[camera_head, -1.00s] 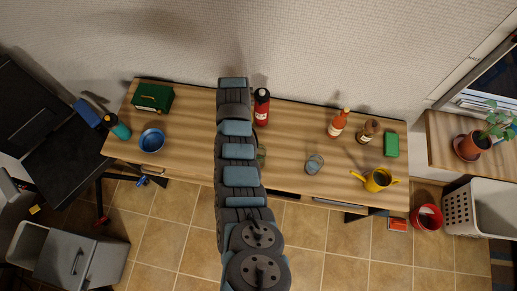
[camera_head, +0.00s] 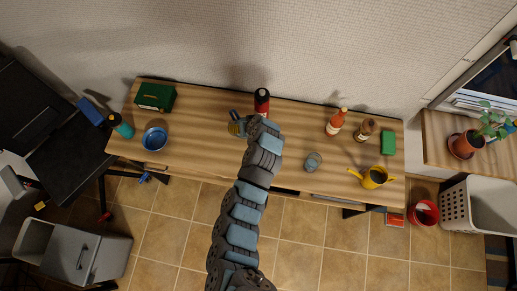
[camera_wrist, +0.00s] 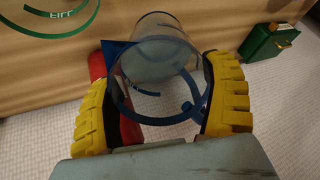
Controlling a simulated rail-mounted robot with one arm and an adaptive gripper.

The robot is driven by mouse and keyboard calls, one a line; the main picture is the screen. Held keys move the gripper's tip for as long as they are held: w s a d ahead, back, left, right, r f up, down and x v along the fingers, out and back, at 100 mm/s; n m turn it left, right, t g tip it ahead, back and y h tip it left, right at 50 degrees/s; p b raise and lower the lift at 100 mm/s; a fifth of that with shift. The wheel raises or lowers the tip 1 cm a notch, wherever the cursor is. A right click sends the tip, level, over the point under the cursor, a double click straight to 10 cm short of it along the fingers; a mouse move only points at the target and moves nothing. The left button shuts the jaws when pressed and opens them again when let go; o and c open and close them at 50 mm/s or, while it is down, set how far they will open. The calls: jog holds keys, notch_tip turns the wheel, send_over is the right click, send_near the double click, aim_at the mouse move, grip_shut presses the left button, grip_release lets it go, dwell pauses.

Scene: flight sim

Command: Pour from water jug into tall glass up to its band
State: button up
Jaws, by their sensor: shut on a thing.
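My gripper (camera_head: 239,127) is over the middle of the bench, left of the tall glass (camera_head: 313,161). In the wrist view its yellow fingers (camera_wrist: 164,80) are closed on either side of the water jug (camera_wrist: 165,48), a clear cylinder with blue parts, including a blue ring at its near end. The jug is hard to make out in the head view. How much water it holds I cannot tell. The tall glass stands on the bench. Its green band with lettering shows at the upper left of the wrist view (camera_wrist: 62,26). Its water level is unclear.
A red bottle (camera_head: 262,101) stands just behind my gripper. A green box (camera_head: 155,96) and blue bowl (camera_head: 155,139) are at left.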

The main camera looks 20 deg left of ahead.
jog(key=shift+s+d+r, duration=0.1)
jog(key=shift+d+r, duration=0.05)
jog(key=shift+s+d+r+t+y, duration=0.15)
jog(key=shift+s+d+t+y, duration=0.15)
jog(key=shift+d+y, duration=0.1)
jog(key=shift+s+d+r+t+y, duration=0.35)
jog(key=shift+r+t+y, duration=0.2)
jog(key=shift+y, duration=0.35)
dwell(1.0)
jog(key=shift+d+r+t+y, duration=0.2)
jog(key=shift+t+y, duration=0.35)
jog(key=shift+y, duration=0.05)
dwell(1.3)
jog(key=shift+s+d+r+t+y+b, duration=0.25)
jog(key=shift+t+y+b, duration=0.25)
jog(key=shift+b, duration=0.7)
dwell(2.4)
